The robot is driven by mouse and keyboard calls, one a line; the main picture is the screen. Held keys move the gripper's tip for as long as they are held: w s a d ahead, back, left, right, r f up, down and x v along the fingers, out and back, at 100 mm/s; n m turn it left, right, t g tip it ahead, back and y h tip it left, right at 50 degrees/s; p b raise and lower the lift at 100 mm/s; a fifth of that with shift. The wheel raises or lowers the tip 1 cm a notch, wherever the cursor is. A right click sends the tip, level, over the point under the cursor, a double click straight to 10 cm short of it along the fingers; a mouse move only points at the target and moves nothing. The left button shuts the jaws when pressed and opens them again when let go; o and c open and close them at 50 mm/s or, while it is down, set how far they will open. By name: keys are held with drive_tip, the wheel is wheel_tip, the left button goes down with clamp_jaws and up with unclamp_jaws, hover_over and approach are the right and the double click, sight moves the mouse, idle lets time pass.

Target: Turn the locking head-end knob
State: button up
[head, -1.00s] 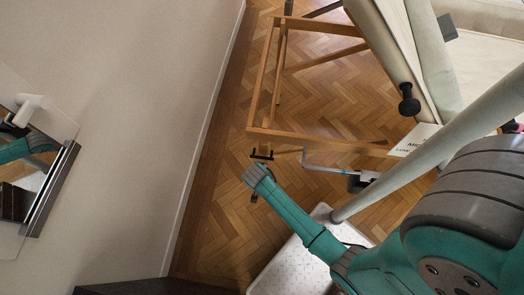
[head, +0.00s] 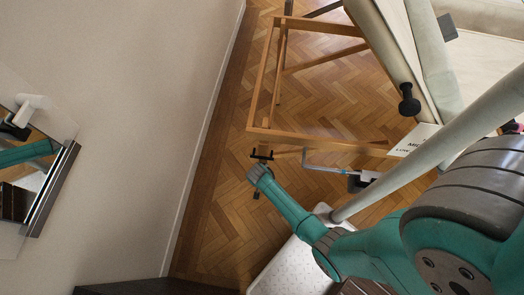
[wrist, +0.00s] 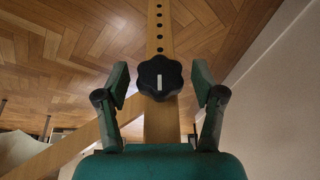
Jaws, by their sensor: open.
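A black lobed knob (wrist: 160,77) with a white bar mark, upright in the picture, sits on a wooden leg with a row of holes in the wrist view. My gripper (wrist: 160,80) is open, with one finger on each side of the knob and a visible gap on both sides. In the head view my gripper (head: 262,154) is by the near left corner of the wooden frame (head: 318,139), and I cannot make out the lobed knob there. Another black knob (head: 409,99) shows on the side of the padded table.
A pale wall (head: 150,110) stands on the left, with a mirror on it. A printed card (head: 416,140) hangs from the table. A pale slanting tube (head: 440,150) crosses close to my arm. Parquet (head: 225,200) lies open beside the frame.

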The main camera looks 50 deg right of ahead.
drive_tip(key=c, duration=1.1)
drive_tip(key=shift+c, duration=0.3)
drive_tip(key=shift+w+h, duration=0.1)
drive_tip(key=shift+h, duration=0.2)
drive_tip(key=shift+w+a+n+g+h, duration=0.15)
drive_tip(key=shift+n+g+h, duration=0.15)
drive_tip(key=shift+g+h, duration=0.65)
drive_tip(key=shift+n+g+h, duration=0.4)
drive_tip(key=shift+g+h, duration=0.35)
drive_tip(key=shift+g, duration=0.9)
drive_tip(key=shift+g+h, duration=0.3)
